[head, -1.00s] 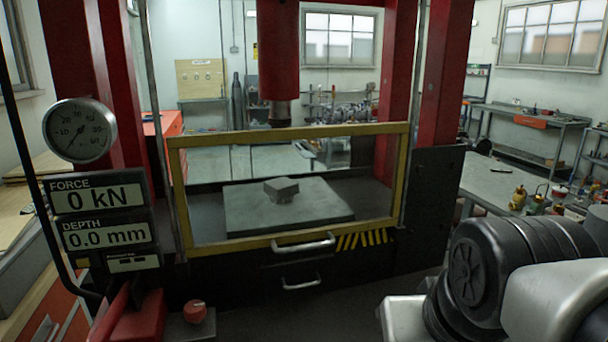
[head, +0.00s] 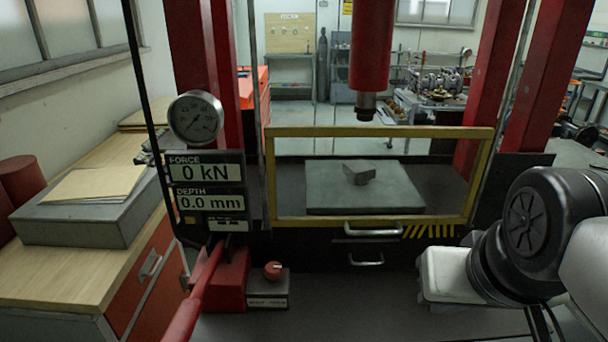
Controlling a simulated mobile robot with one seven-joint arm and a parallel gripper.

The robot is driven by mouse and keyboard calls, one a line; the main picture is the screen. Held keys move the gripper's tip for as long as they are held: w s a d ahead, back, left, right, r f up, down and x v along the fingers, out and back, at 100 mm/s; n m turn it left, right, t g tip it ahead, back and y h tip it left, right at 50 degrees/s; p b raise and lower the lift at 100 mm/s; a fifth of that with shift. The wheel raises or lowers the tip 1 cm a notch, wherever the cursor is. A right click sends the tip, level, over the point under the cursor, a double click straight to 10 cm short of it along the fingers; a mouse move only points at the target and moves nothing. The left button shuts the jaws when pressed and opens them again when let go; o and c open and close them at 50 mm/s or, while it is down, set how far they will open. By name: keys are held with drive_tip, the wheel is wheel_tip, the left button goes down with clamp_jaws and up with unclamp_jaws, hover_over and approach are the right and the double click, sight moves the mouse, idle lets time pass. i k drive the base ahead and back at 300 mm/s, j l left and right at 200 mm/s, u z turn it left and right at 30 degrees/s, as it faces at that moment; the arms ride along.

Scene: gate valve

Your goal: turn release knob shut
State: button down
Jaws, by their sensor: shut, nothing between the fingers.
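The release knob (head: 273,270) is a small red knob on a labelled grey box at the lower middle left, in front of the press. It has a pale mark on it; its exact turn position is too small to tell. A red pump block (head: 222,288) with a long red lever (head: 195,295) stands just left of it. The readouts (head: 206,184) show force 0 kN and depth 0.0 mm. Part of my arm shows at the right, apart from the knob. My gripper is outside the picture.
The press has a yellow-framed guard (head: 483,180) with a handle, and a metal block (head: 359,174) lies on its plate behind it. The red lever rises close to the knob's left. A wooden workbench (head: 40,272) stands at the far left.

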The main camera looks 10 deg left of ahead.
sight(272, 271)
drive_tip(key=u, duration=1.25)
drive_tip(key=z, duration=0.25)
drive_tip(key=j+z, duration=0.15)
drive_tip(key=i+j, duration=0.05)
drive_tip(key=j, duration=0.05)
